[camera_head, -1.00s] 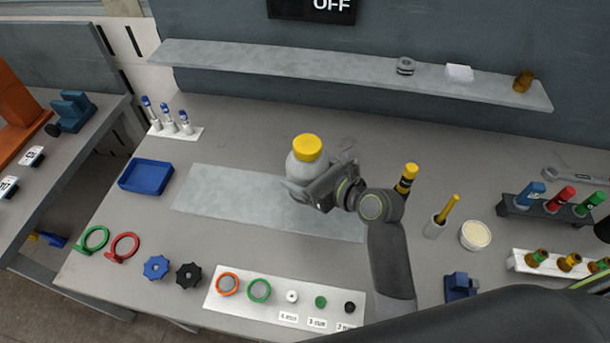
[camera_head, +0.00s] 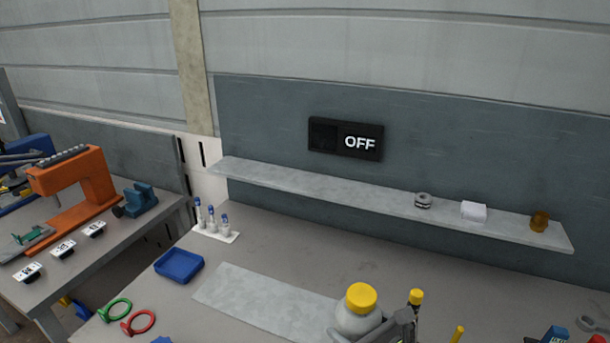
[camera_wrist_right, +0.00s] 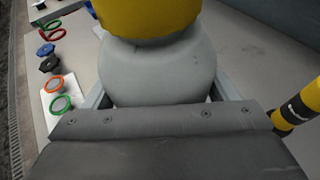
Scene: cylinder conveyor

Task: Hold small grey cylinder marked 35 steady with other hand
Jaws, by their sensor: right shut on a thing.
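A small grey cylinder (camera_head: 355,320) with a rounded shoulder and yellow cap (camera_head: 361,297) stands at the bottom edge of the head view. No 35 mark is readable on it. My right gripper (camera_head: 366,335) is shut around its grey body. In the right wrist view the cylinder (camera_wrist_right: 160,75) fills the space between the two fingers, with the cap cut off by the top edge. The cylinder's lower part is hidden. My left gripper is in neither view.
A pale grey mat (camera_head: 265,297) lies left of the cylinder. A blue tray (camera_head: 179,265) and several blue-capped vials (camera_head: 212,219) are farther left. A yellow-and-black cylinder (camera_wrist_right: 296,103) stands right of my gripper. A wall shelf (camera_head: 330,188) runs behind, under an OFF sign (camera_head: 346,139).

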